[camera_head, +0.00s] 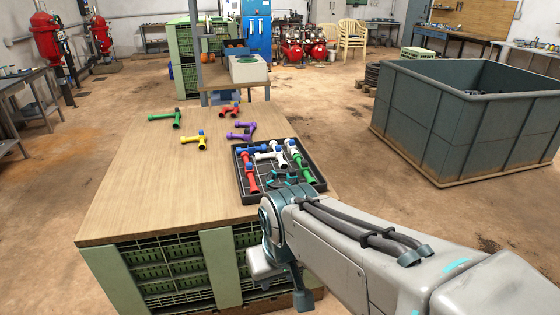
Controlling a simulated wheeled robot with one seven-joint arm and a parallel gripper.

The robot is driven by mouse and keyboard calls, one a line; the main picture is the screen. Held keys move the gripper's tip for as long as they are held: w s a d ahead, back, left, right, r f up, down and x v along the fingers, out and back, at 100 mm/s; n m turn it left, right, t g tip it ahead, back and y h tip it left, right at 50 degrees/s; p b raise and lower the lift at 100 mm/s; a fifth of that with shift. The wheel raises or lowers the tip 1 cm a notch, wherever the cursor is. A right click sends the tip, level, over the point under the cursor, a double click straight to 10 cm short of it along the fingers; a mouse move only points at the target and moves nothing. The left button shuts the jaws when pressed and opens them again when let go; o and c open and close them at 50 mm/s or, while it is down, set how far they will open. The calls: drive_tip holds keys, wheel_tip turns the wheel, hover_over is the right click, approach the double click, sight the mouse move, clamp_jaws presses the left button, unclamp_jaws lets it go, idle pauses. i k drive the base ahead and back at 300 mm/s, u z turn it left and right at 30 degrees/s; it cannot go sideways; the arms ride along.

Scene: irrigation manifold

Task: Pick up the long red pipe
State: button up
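A long red pipe (250,179) lies in the left part of the black tray (241,194), with a blue fitting near its middle. I see nothing held.
The wooden table (150,190) is mostly clear on its left and front. Green (165,119), yellow (195,141) and purple (241,131) pipe pieces lie behind the tray. White and green pieces share the tray. A large grey bin (450,125) stands at right.

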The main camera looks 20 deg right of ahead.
sight(250, 170)
drive_tip(key=z, duration=0.3)
drive_tip(key=i, duration=1.65)
drive_tip(key=u, duration=0.05)
